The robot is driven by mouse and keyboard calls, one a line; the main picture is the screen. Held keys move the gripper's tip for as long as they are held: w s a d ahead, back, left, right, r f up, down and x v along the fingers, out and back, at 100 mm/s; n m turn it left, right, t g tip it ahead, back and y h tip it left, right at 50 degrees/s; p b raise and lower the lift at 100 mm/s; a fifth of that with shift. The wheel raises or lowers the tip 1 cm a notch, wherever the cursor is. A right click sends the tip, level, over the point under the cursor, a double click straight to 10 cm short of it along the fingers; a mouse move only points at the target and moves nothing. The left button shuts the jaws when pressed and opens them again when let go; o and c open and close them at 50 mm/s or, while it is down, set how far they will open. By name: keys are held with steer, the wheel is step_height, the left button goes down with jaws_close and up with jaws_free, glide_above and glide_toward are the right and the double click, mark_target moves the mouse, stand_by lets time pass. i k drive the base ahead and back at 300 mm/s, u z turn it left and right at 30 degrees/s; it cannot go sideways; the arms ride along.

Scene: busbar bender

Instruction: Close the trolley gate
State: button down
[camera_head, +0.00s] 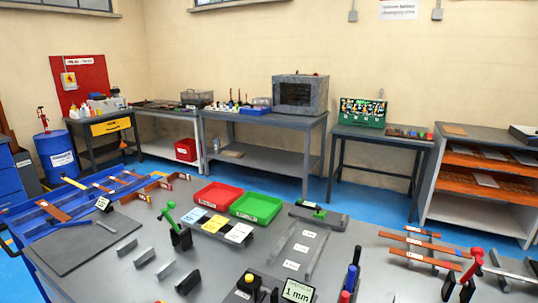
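A blue trolley (22,212) stands at the left, against the near grey workbench. Several copper-coloured bars lie across its top. A dark handle (8,246) shows at its left end. I cannot make out which part is the gate, or whether it is open or shut. My gripper and arm are not in this view.
The grey workbench (345,254) fills the foreground, with a red tray (217,195), a green tray (257,207), a green-handled clamp (171,215) and a red-handled clamp (472,268). Blue floor (350,193) is clear between it and the back tables. A blue drum (57,155) stands behind the trolley.

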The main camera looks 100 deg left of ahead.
mark_target(89, 191)
steer(key=k, duration=2.35)
steer(key=u, duration=3.95)
steer(key=k, duration=0.6)
steer(key=u, duration=0.9)
steer(key=i, duration=1.1)
steer(key=u, duration=0.6)
steer(key=i, duration=1.25)
steer(key=z, duration=0.25)
